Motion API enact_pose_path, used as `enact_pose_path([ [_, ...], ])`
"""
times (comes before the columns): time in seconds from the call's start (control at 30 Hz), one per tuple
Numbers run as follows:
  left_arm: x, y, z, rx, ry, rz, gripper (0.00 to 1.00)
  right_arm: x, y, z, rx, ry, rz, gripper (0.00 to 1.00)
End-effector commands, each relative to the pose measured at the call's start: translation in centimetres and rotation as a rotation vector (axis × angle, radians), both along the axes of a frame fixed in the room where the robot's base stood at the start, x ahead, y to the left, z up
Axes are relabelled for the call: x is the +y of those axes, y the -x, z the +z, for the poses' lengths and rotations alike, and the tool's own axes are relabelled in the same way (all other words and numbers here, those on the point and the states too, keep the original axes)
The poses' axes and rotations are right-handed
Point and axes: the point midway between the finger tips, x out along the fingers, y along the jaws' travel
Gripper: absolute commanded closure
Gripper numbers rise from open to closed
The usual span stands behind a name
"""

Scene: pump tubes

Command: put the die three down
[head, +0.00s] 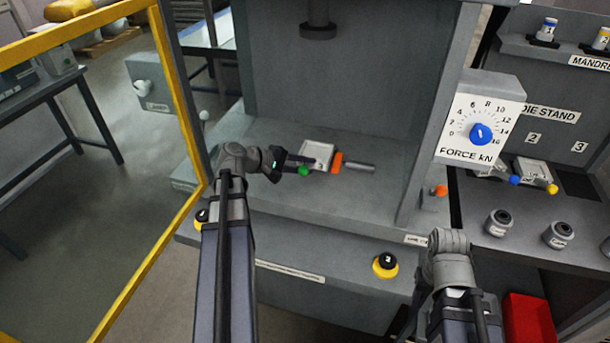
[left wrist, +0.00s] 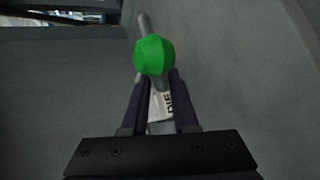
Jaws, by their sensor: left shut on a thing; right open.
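My left gripper (head: 298,161) is over the press bed, shut on a grey handle with a green knob (head: 303,170). In the left wrist view the fingers (left wrist: 158,88) close on the handle just behind the green knob (left wrist: 154,55). A white label reading DIE (left wrist: 162,103) shows between the fingers. A pale flat block (head: 318,152) is beside the knob on the bed; I cannot tell if it is the held die or whether it touches the bed. The held die's number is not readable. My right arm comes in at lower right; its fingers do not show.
An orange collar on a grey rod (head: 360,166) is right of the block. The die stand (head: 549,111) at right holds dies with blue (head: 513,180) and yellow (head: 552,188) knobs; the area below its label 3 looks bare. A yellow-framed guard (head: 175,90) is at left.

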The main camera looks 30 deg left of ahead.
Motion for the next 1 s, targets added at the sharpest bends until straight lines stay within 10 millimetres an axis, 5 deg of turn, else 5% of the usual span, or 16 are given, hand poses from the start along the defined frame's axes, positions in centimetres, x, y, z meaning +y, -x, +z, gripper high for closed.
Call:
enact_pose_path([
  [0.13,0.0,0.0,-2.1,-0.003,0.001,0.001,1.00,0.0,0.0,-2.2,0.000,0.000,0.000,0.50],
  [0.57,0.0,0.0,-2.3,-0.003,0.001,0.001,1.00,0.0,0.0,-2.4,0.000,0.000,0.000,0.50],
  [0.6,0.0,0.0,-2.4,0.000,0.000,0.000,0.71,0.0,0.0,-2.4,0.000,0.000,0.000,0.50],
  [0.7,0.0,0.0,-2.3,0.000,0.000,0.000,0.61,0.0,0.0,-2.3,0.000,0.000,0.000,0.50],
  [1.0,0.0,0.0,-1.9,0.000,0.000,0.000,0.61,0.0,0.0,-1.9,0.000,0.000,0.000,0.50],
])
